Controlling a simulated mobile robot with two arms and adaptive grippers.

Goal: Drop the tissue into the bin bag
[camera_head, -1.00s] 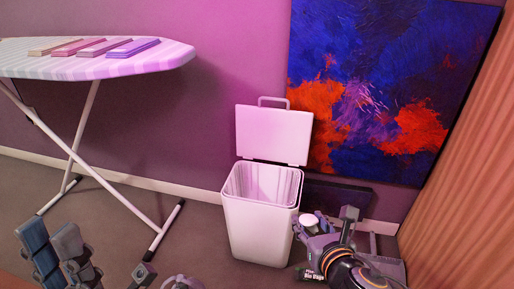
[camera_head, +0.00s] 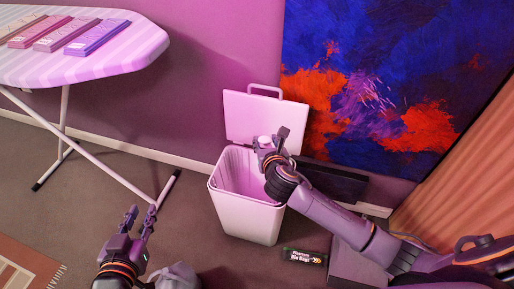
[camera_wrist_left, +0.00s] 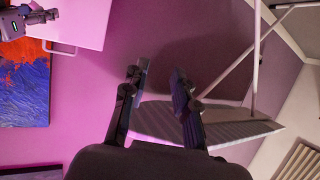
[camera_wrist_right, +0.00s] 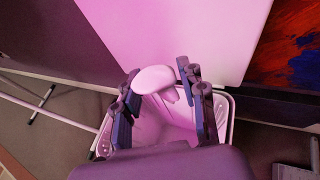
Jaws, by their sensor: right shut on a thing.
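The open white bin (camera_head: 240,222) stands on the floor by the wall, its lid (camera_head: 262,118) up and a pale bin bag (camera_head: 238,172) lining its inside. My right gripper (camera_head: 270,145) is above the bin's back right rim and is shut on the white crumpled tissue (camera_wrist_right: 155,80). In the right wrist view the tissue sits between the fingertips, with the bin opening below and behind it. My left gripper (camera_head: 140,222) is open and empty at the lower left, over the floor; its spread fingers also show in the left wrist view (camera_wrist_left: 155,85).
A black box labelled bin bags (camera_head: 304,257) lies on the floor right of the bin. A blue and red painting (camera_head: 390,80) is behind my right arm.

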